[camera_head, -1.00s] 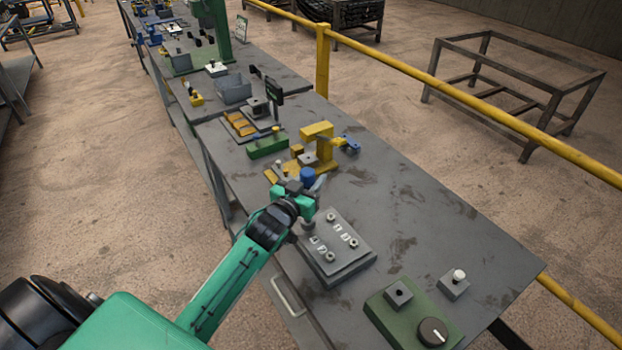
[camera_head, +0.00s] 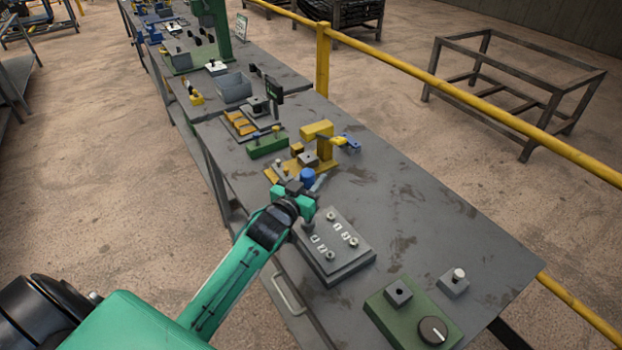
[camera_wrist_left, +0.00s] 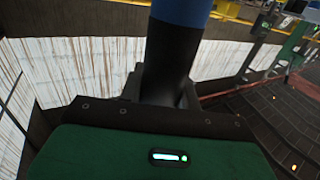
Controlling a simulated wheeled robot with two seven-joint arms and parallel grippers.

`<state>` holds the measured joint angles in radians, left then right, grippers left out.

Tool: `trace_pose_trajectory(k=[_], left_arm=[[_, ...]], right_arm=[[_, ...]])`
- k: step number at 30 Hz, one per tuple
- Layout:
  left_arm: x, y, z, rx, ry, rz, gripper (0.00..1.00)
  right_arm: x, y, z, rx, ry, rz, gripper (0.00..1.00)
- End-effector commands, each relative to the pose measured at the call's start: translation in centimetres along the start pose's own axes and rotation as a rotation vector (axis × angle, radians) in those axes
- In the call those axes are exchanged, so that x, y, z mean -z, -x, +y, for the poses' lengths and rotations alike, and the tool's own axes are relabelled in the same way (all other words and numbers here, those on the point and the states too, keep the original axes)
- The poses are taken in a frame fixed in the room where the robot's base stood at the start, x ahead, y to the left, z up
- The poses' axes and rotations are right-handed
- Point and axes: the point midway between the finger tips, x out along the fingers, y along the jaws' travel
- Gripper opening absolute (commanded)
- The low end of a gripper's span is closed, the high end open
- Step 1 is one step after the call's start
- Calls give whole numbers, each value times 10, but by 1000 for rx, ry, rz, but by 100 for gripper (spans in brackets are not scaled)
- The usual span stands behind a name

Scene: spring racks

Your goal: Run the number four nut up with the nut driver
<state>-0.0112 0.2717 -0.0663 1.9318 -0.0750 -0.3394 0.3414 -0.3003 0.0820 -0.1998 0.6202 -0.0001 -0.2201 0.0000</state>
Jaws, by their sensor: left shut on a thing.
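The nut driver (camera_head: 307,175) has a blue handle and stands in my left gripper (camera_head: 306,190), which is shut on it. In the left wrist view the driver shows as a blue and black shaft (camera_wrist_left: 170,60) rising from the jaws. A grey nut plate (camera_head: 348,270) lies on the bench below and to the right of the gripper. Nuts on studs show at its far corner (camera_head: 331,216), right side (camera_head: 353,242) and near side (camera_head: 329,255). The white number labels are too small to read. My right gripper is not in view.
A yellow stand (camera_head: 326,148) and a green block (camera_head: 267,146) stand behind the gripper.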

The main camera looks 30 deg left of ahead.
Motion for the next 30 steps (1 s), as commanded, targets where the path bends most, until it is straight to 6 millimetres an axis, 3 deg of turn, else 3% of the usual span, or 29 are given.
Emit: trace_pose_trajectory(k=[30], left_arm=[[-6,0,0,0,0,4,0]], right_arm=[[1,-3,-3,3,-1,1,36]])
